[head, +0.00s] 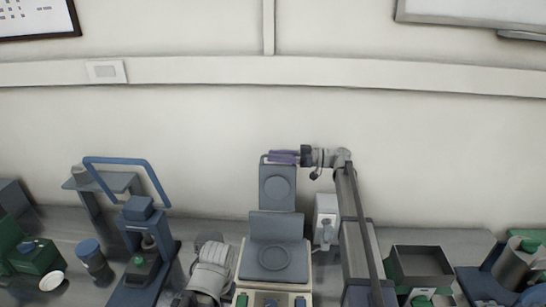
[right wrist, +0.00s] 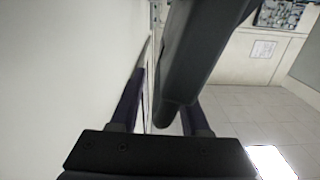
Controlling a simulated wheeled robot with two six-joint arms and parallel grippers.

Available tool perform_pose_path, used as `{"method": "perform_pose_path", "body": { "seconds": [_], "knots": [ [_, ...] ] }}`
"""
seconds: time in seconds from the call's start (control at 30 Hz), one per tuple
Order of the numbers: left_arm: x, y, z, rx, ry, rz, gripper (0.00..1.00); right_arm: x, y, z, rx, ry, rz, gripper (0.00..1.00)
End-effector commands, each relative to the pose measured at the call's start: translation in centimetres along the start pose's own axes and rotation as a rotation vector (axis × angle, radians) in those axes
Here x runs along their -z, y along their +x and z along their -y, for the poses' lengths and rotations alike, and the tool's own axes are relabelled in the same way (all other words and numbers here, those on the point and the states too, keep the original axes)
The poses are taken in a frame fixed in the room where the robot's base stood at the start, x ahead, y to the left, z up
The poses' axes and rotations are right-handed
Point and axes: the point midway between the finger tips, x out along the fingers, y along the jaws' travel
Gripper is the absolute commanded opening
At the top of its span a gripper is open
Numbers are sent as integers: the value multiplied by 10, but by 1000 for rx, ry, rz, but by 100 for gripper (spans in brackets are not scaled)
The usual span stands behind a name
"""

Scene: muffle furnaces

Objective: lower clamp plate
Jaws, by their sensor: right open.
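The clamp plate (head: 277,205) is a grey-blue plate with a round disc, standing raised and upright on the machine in the middle of the head view. Below it is a flat grey bed with a round pad (head: 272,258). My right gripper (head: 283,157) is at the raised plate's top edge, its purple fingers pointing left. In the right wrist view, a dark grey bar (right wrist: 195,60) of the plate lies between the two spread fingers. The right gripper is open; whether a finger touches the bar I cannot tell. My left gripper is not visible.
A blue-handled press (head: 140,235) stands left of the machine. A small white box (head: 326,220) is close behind my right arm. An open dark tray (head: 421,265) is to the right. The wall (head: 200,150) is close behind the raised plate.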

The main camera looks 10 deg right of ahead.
Motion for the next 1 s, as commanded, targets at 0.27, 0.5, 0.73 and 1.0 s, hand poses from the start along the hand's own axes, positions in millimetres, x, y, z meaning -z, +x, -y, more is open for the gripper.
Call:
{"method": "perform_pose_path", "body": {
  "seconds": [0.27, 0.5, 0.73, 1.0],
  "knots": [
    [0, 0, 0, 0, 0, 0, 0, 0, 12, 0, -1, 0, 0, 46],
    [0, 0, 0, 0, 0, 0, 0, 0, 12, 0, -1, 0, 0, 39],
    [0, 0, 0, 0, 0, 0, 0, 0, 12, 0, -1, 0, 0, 13],
    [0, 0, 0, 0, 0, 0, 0, 0, 12, 0, -1, 0, 0, 0]
  ]
}}
